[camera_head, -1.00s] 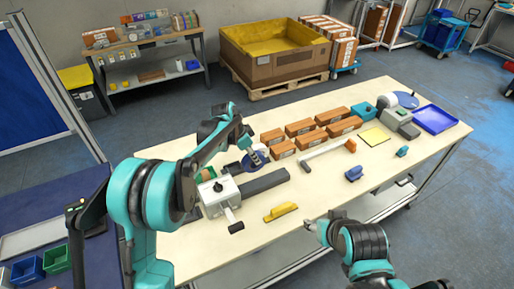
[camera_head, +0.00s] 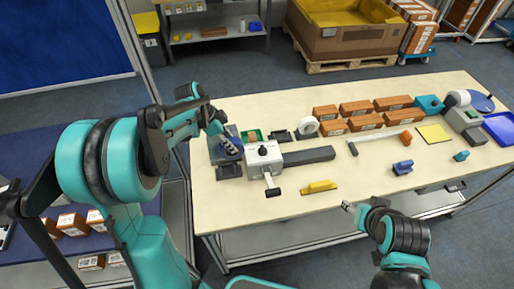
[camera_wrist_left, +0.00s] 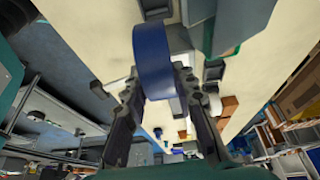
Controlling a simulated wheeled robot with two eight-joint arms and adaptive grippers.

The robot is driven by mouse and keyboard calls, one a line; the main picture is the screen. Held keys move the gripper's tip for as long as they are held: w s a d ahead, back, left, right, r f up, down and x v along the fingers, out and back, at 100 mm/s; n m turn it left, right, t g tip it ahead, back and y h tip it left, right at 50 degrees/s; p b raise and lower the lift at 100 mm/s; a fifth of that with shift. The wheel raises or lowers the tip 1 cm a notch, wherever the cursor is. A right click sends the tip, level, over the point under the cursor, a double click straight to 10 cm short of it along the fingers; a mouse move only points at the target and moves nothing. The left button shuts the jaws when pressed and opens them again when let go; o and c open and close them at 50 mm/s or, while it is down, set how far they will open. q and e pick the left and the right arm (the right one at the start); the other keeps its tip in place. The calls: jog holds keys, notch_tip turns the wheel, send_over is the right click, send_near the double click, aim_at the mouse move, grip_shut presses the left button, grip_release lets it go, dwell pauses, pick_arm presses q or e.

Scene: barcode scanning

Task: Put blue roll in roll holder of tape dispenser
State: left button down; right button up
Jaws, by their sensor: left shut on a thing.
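The blue roll (camera_wrist_left: 157,62) is upright between the two fingers of my left gripper (camera_wrist_left: 163,88) in the left wrist view. In the head view my left gripper (camera_head: 229,146) is shut on this dark blue roll (camera_head: 214,149), partly hidden by the fingers, near the table's left end. A low black piece (camera_head: 229,172), possibly the dispenser base, sits just below it in the picture; whether they touch is unclear. A grey-white device with a lever (camera_head: 263,157) stands to its right.
A green tray (camera_head: 252,135), a black stand (camera_head: 281,136) and a white roll (camera_head: 308,126) stand behind the device. Several brown boxes (camera_head: 362,123) line the back. A yellow tool (camera_head: 319,187) lies in front. The table (camera_head: 245,213) is clear at front left.

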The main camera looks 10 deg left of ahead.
pick_arm(q)
jog(key=shift+s+a, duration=0.1)
jog(key=shift+a, duration=1.05)
jog(key=shift+a+f, duration=0.1)
jog(key=shift+f, duration=5.1)
jog(key=c, duration=1.1)
grip_release()
jog(key=shift+c, duration=0.2)
jog(key=shift+r, duration=0.1)
jog(key=v, duration=1.1)
jog(key=shift+r, duration=0.4)
